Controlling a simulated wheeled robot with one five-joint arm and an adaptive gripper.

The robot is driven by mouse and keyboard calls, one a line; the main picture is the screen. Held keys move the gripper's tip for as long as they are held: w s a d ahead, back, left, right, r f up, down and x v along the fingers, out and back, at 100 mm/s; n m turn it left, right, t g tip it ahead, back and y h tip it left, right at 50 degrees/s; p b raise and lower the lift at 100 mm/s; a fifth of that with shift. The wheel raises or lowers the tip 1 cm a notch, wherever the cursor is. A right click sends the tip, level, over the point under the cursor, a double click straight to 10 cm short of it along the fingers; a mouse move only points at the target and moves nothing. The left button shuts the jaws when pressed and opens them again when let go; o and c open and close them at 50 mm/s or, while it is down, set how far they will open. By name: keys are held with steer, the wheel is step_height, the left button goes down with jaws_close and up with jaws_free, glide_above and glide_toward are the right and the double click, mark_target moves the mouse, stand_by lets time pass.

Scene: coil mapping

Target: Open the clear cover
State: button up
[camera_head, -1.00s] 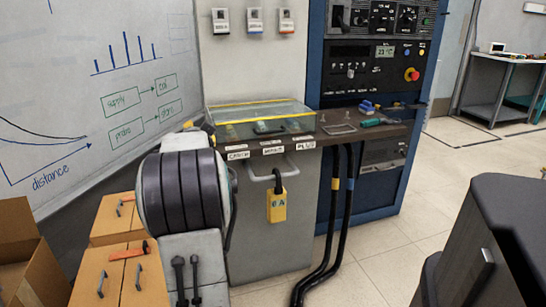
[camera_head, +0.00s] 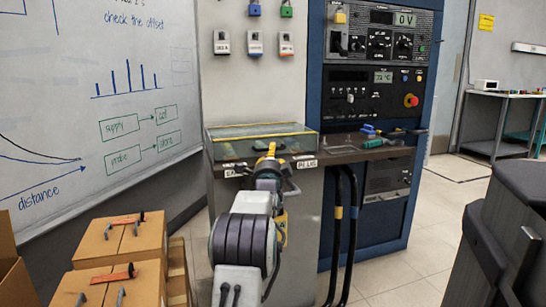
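The clear cover (camera_head: 230,146) is a low see-through lid with a yellow strip along its back edge. It lies flat and looks closed over a shallow bay on top of the grey cabinet (camera_head: 300,225). My gripper (camera_head: 269,150), with yellow tips, is at the middle of the cover's front edge and overlaps it in the picture. I cannot tell if it touches the cover, or if its fingers are open or shut. My arm hides part of the front edge and the labels below it.
Right of the cover, a dark ledge holds a handle (camera_head: 342,150) and tools with blue and green grips (camera_head: 372,140). Above stands a blue control rack (camera_head: 372,75). Thick black cables (camera_head: 337,225) hang below. Cardboard boxes (camera_head: 118,240) stand left, a dark block (camera_head: 510,230) right.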

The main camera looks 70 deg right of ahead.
mark_target(262, 140)
steer(key=shift+x, duration=2.5)
steer(key=shift+o, duration=0.3)
jaws_close()
